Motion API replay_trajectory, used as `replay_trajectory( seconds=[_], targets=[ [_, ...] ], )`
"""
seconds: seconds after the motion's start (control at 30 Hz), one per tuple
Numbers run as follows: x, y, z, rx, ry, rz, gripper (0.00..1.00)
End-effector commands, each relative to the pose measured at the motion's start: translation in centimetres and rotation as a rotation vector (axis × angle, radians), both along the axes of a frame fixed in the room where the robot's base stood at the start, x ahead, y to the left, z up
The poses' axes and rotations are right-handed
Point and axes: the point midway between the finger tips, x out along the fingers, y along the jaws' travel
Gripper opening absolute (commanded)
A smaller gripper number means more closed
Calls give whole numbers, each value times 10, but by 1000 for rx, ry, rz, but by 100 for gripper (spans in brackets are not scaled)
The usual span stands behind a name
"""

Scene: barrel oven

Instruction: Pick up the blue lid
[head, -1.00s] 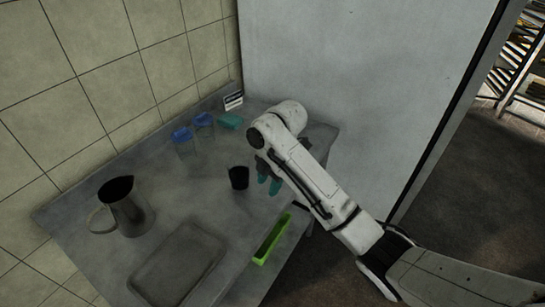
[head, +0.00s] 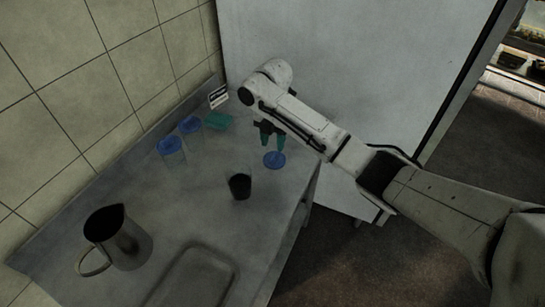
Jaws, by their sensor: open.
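A round blue lid (head: 274,160) lies flat on the grey table near its right edge. My gripper (head: 272,143) is open, with its two teal fingertips pointing down just above the lid's far side in the picture. The fingers look empty. I cannot tell the exact height gap between the fingertips and the lid. Two clear containers with blue lids (head: 169,146) (head: 190,125) stand at the back left of the table.
A dark cup (head: 240,187) stands left of and nearer than the loose lid. A teal container (head: 217,121) and a small sign (head: 218,97) are at the back. A metal pitcher (head: 118,243) and a tray (head: 190,280) are in front. A pale wall panel (head: 350,60) rises behind.

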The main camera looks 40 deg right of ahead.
Motion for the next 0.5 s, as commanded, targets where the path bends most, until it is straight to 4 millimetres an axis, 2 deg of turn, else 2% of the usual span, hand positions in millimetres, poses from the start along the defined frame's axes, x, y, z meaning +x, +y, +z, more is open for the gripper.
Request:
replay_trajectory(
  seconds=[0.1, 0.27, 0.5],
  targets=[
    [0, 0, -13, 0, 2, 0, 43],
    [0, 0, -22, 1, 1, -1, 43],
    [2, 0, -56, 0, 2, -1, 43]
  ],
)
